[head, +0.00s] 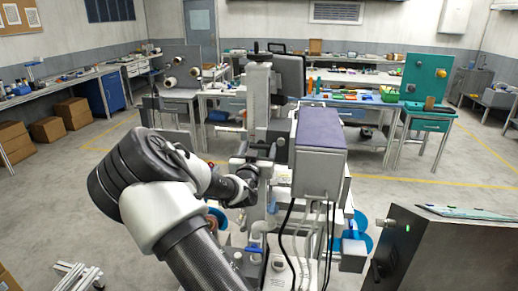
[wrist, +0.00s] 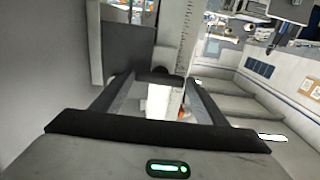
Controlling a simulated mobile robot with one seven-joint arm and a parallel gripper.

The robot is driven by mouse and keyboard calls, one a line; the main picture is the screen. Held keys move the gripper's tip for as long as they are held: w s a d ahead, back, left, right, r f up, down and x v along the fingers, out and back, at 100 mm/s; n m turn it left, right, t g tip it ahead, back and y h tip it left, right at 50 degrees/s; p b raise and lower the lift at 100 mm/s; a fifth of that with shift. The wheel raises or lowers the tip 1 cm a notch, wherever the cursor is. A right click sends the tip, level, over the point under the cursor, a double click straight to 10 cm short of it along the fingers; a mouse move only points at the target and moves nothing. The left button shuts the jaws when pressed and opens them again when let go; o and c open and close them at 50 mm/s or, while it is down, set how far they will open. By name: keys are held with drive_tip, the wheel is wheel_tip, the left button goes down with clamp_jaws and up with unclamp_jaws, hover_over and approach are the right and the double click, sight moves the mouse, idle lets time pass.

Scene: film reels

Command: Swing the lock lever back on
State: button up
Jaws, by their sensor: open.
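My gripper (wrist: 158,80) is open in the wrist view, its two fingers reaching away on either side of a gap. A small white piece (wrist: 158,103) with an orange patch beside it shows in that gap; I cannot tell whether it is the lock lever. No finger is seen closed on anything. In the head view my gripper (head: 252,174) is at the middle, against the left side of a tall grey and white machine (head: 258,100), partly hidden by my wrist. The lock lever cannot be made out for certain in either view.
A grey box with a purple top (head: 320,123) stands right of my gripper, with dark cables hanging below. Blue reels (head: 357,243) are low on the machine. A dark metal cabinet (head: 440,250) stands at front right. Floor is open at left, with cardboard boxes (head: 72,113) beyond.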

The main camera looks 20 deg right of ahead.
drive_tip(key=c, duration=0.8)
drive_tip(key=shift+o, duration=0.2)
drive_tip(key=shift+f+m+b, duration=0.15)
drive_tip(key=shift+m+b, duration=0.15)
drive_tip(key=shift+b, duration=0.3)
drive_tip(key=m+b, duration=0.2)
drive_tip(key=b, duration=0.3)
drive_tip(key=m+b, duration=0.3)
drive_tip(key=b, duration=0.2)
drive_tip(key=m+b, duration=0.2)
drive_tip(key=b, duration=0.2)
drive_tip(key=shift+s+d+f+m+b, duration=0.2)
drive_tip(key=shift+f+m+b, duration=0.1)
drive_tip(key=shift+m+b, duration=0.1)
drive_tip(key=m+b, duration=0.5)
drive_tip(key=b, duration=0.2)
drive_tip(key=shift+b, duration=0.4)
drive_tip(key=m+b, duration=0.4)
drive_tip(key=shift+r+m, duration=0.2)
drive_tip(key=shift+m, duration=0.1)
